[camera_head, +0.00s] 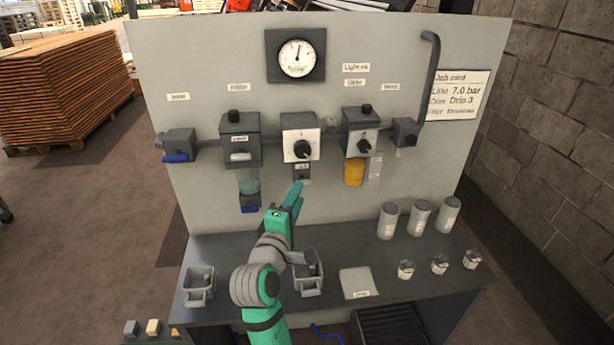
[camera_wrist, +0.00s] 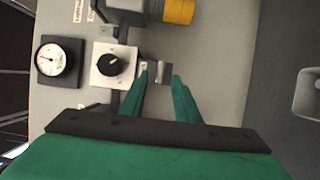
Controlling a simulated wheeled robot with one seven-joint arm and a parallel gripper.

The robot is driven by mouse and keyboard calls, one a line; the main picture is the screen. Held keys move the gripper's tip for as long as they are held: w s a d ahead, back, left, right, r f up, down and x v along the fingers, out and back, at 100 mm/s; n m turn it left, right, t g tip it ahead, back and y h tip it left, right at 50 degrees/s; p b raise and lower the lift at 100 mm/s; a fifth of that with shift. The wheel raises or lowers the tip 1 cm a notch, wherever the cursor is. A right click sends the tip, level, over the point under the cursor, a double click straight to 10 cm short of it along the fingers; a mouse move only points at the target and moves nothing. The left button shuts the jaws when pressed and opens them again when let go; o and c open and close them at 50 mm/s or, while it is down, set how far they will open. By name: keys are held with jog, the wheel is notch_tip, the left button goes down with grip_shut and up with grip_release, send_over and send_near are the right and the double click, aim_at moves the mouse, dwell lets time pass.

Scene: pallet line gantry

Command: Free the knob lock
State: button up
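The regulator (camera_head: 300,130) has a white square face with a black knob (camera_head: 302,149), in the middle of the panel's row of units. The knob also shows in the wrist view (camera_wrist: 112,66). A small grey lock tab (camera_head: 303,169) with a label sits just below the face. In the wrist view the grey lock part (camera_wrist: 161,72) lies at the fingertips, in the gap between them. My gripper (camera_head: 298,190) has green fingers and is just below the lock. In the wrist view my gripper (camera_wrist: 160,80) is open; I cannot tell whether a finger touches the lock.
A filter with a clear bowl (camera_head: 249,182) hangs left of the regulator, and a unit with a yellow bowl (camera_head: 354,172) hangs right. A gauge (camera_head: 297,57) is above. The bench below carries grey bins (camera_head: 199,288), several canisters (camera_head: 420,217) and small cups (camera_head: 439,264).

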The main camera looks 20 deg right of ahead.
aim_at(305, 181)
jog(key=x, duration=1)
jog(key=shift+w+d+f, duration=0.1)
jog(key=shift+w, duration=0.05)
jog(key=shift+c, duration=0.2)
grip_shut()
